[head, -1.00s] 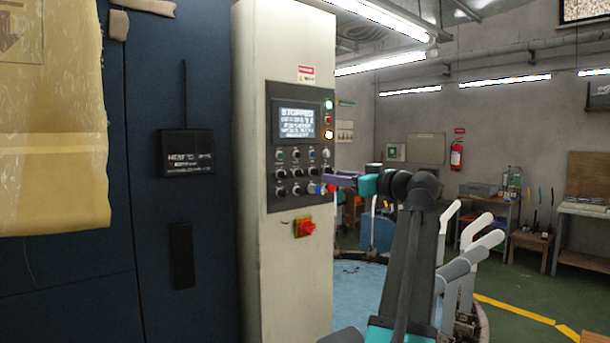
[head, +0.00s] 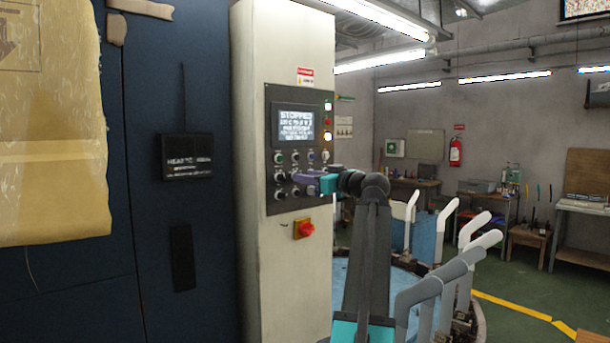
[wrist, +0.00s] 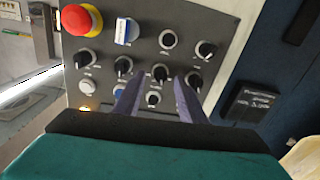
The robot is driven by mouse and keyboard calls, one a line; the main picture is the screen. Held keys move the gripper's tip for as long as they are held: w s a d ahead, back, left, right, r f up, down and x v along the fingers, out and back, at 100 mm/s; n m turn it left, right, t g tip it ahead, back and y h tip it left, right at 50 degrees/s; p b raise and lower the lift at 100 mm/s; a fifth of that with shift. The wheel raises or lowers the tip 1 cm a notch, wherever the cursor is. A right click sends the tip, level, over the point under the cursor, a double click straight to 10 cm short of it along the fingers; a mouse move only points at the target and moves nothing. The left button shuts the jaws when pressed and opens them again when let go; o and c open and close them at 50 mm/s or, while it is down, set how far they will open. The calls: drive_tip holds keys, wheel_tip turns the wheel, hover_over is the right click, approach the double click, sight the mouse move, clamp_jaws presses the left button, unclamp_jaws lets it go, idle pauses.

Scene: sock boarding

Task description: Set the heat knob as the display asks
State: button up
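The control panel (head: 300,208) stands on a cream column and carries rows of dark knobs. Its display (head: 296,124) reads STOPPED on top; the smaller lines are too blurred to read. In the wrist view, several black knobs with white pointer marks show, among them one just beyond my fingertips (wrist: 160,73) and one between my fingers (wrist: 153,99). The knob labels are too small to tell which is the heat knob. My gripper (wrist: 156,83) is open, its two purple fingers apart in front of the panel. Whether they touch a knob cannot be told. In the head view my gripper (head: 302,178) hides part of the lower knobs.
A red mushroom button (wrist: 80,19) and a blue-white selector (wrist: 126,31) sit on the panel. White upright arms (head: 474,228) stand at right.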

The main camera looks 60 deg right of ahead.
drive_tip(key=shift+w+d, duration=0.2)
drive_tip(key=shift+w, duration=0.4)
clamp_jaws()
drive_tip(key=shift+m, duration=0.3)
drive_tip(key=shift+m+h+p, duration=0.4)
drive_tip(key=shift+m+p, duration=0.3)
drive_tip(key=shift+m, duration=7.2)
drive_tip(key=shift+f, duration=0.1)
